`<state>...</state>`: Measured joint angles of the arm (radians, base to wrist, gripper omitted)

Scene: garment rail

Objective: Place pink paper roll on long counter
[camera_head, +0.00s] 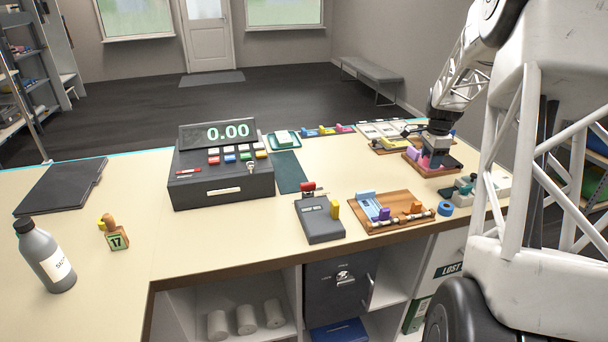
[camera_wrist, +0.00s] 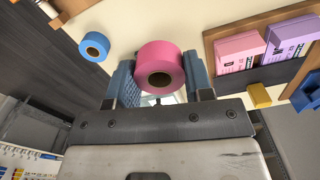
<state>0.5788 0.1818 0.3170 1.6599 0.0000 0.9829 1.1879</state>
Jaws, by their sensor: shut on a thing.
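The pink paper roll (camera_wrist: 166,52) sits between the two blue-grey fingers of my gripper (camera_wrist: 160,78) in the wrist view, with its dark core hole facing the camera. The gripper is shut on it. In the head view my gripper (camera_head: 437,150) is over the right part of the long counter (camera_head: 150,225), at a wooden tray (camera_head: 445,170). Pink shows there just below the fingers, but I cannot tell whether it is the roll or pads in the tray. Whether the roll touches the counter is also unclear.
A blue roll (camera_head: 446,209) lies near the front right edge; it shows in the wrist view too (camera_wrist: 94,46). Pink and purple pads (camera_wrist: 238,52) sit in a wooden tray. A cash register (camera_head: 220,175), card reader (camera_head: 319,220) and grey bottle (camera_head: 45,258) stand left. Bare counter lies at centre left.

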